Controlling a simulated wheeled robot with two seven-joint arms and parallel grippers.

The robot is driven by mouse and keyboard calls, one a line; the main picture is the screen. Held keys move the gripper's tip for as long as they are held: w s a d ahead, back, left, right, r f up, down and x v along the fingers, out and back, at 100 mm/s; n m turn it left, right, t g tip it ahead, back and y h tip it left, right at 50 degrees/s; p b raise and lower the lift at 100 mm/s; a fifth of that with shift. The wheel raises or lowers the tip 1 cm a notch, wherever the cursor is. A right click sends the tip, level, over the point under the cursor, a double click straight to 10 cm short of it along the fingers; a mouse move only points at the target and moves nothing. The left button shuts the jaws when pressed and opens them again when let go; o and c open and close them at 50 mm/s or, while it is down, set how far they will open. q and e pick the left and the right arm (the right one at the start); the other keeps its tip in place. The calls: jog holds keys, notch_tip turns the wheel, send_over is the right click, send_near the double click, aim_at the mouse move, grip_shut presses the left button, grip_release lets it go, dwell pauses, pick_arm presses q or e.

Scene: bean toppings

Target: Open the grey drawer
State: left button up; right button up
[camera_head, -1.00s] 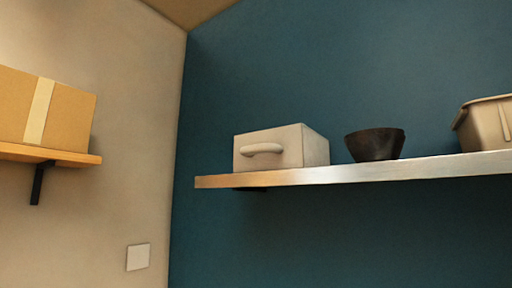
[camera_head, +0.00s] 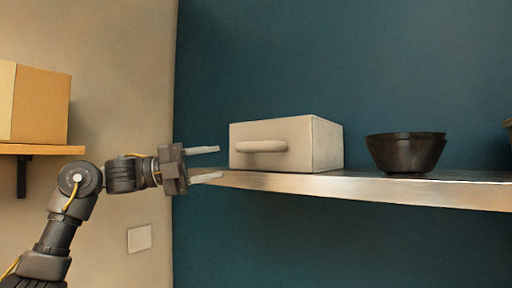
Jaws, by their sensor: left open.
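The grey drawer (camera_head: 322,145) is a pale grey box with a rounded bar handle (camera_head: 262,147) on its front. It sits near the left end of the shelf and looks shut. My left gripper (camera_head: 220,163) is open and empty. In the picture its two fingers point right, toward the drawer, and end just left of the drawer's front. A gap shows between the fingertips and the handle. My right gripper is not in view.
The shelf (camera_head: 400,190) runs along the blue wall. A dark bowl (camera_head: 405,155) stands right of the drawer. Part of another container (camera_head: 509,128) shows at the right edge. A cardboard box (camera_head: 40,105) is on a wooden shelf (camera_head: 45,149) at the left.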

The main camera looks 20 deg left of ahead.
aim_at(246, 147)
pick_arm(q)
jog(key=shift+m, duration=0.5)
jog(key=d+r+p, duration=0.1)
jog(key=d, duration=0.2)
jog(key=w+d+r+p, duration=0.1)
jog(key=d+p, duration=0.1)
jog(key=d, duration=0.1)
jog(key=w+d+r+p, duration=0.1)
jog(key=d+p, duration=0.1)
jog(key=d, duration=0.1)
jog(key=shift+r, duration=0.35)
jog(key=shift+w+d+p, duration=0.2)
jog(key=shift+d+p, duration=0.15)
jog(key=shift+d, duration=0.05)
jog(key=shift+f, duration=0.1)
grip_shut()
